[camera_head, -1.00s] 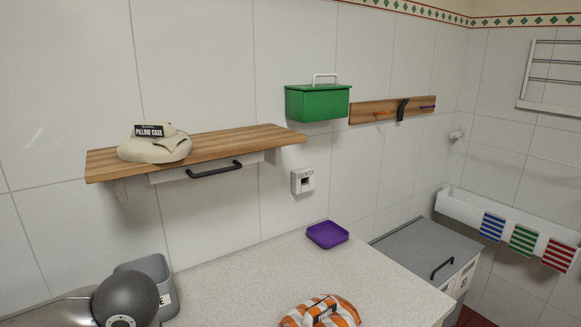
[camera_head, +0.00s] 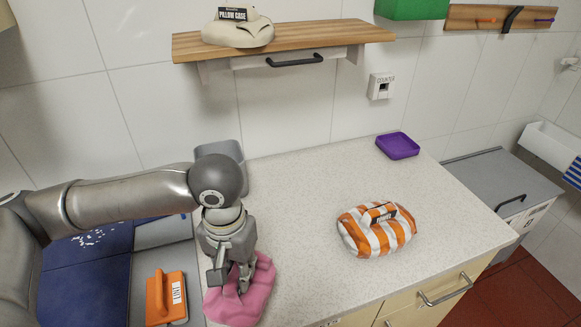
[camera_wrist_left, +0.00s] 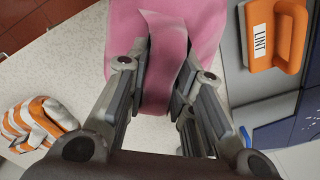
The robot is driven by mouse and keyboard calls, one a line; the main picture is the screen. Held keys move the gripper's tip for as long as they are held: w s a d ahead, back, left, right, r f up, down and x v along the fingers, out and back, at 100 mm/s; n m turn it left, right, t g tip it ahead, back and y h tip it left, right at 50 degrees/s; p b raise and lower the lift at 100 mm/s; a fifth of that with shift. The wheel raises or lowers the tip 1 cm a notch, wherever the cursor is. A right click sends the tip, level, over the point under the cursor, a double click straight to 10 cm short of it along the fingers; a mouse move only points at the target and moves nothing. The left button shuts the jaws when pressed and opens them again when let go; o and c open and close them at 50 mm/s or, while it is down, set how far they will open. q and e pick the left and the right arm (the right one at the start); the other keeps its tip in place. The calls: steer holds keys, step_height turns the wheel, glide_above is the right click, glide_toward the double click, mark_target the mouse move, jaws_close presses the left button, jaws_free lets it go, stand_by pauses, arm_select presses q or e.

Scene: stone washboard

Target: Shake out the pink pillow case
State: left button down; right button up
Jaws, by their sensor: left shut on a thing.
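The pink pillow case (camera_head: 240,303) lies bunched at the left front of the pale speckled counter. My left gripper (camera_head: 240,280) reaches down onto it from above. In the left wrist view, my left gripper (camera_wrist_left: 160,90) is shut on a raised fold of the pink pillow case (camera_wrist_left: 190,25). The lower part of the cloth appears to rest on the counter (camera_head: 315,230). My right gripper is not in view.
An orange-handled lint tool (camera_head: 160,297) stands left of the cloth. An orange-and-white striped bundle (camera_head: 352,238) and a purple tray (camera_head: 397,150) are on the counter. A wooden shelf (camera_head: 335,32) holds a beige pillow case (camera_head: 240,34). The counter's middle is clear.

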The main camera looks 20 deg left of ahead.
mark_target(237, 270)
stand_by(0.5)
arm_select(q)
step_height(237, 270, up, 15)
step_height(237, 270, down, 15)
steer(key=shift+a+f, duration=0.1)
steer(key=shift+f, duration=0.05)
stand_by(0.6)
stand_by(0.5)
